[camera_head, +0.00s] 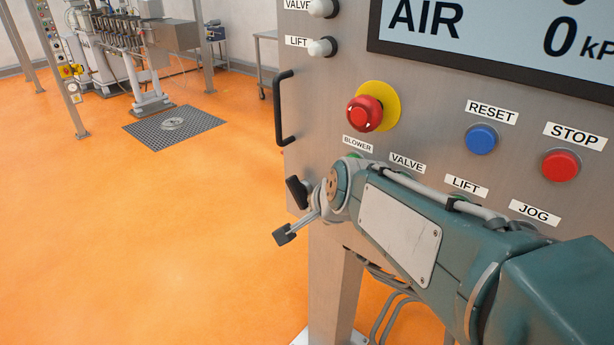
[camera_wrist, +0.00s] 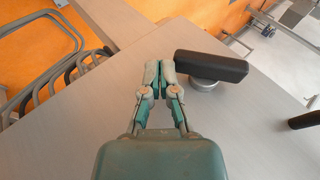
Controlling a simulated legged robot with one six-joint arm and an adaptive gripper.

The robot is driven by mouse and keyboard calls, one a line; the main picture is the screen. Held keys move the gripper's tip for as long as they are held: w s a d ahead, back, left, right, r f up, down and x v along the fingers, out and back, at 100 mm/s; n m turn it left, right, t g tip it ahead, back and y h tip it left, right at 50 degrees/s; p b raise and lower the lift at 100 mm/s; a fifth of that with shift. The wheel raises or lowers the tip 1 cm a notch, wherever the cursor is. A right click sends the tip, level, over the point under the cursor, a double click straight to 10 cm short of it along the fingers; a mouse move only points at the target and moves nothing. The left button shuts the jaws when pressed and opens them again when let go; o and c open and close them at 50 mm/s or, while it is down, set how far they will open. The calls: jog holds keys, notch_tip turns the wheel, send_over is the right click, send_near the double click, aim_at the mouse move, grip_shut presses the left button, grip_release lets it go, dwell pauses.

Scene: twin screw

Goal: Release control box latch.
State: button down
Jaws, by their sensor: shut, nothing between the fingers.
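The control box latch is a black bar-shaped handle (camera_wrist: 210,66) on a round metal base, set on the grey metal face of the box. It also shows in the head view near the box's lower left edge (camera_head: 296,192). My gripper (camera_wrist: 160,68) is shut and empty in the wrist view. Its fingertips appear just left of the latch's left end; whether they touch it I cannot tell.
The control box (camera_head: 430,95) carries a red emergency button (camera_head: 364,113), a blue reset button (camera_head: 481,139) and a red stop button (camera_head: 560,165). A black pull handle (camera_head: 279,108) stands out at its left edge. Bent metal tubes (camera_wrist: 45,62) lie beyond the box edge.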

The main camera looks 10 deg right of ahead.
jog(key=shift+w+a+f, duration=0.4)
jog(key=shift+a+f, duration=0.2)
jog(key=shift+f, duration=0.25)
jog(key=shift+d, duration=0.15)
dwell(1.2)
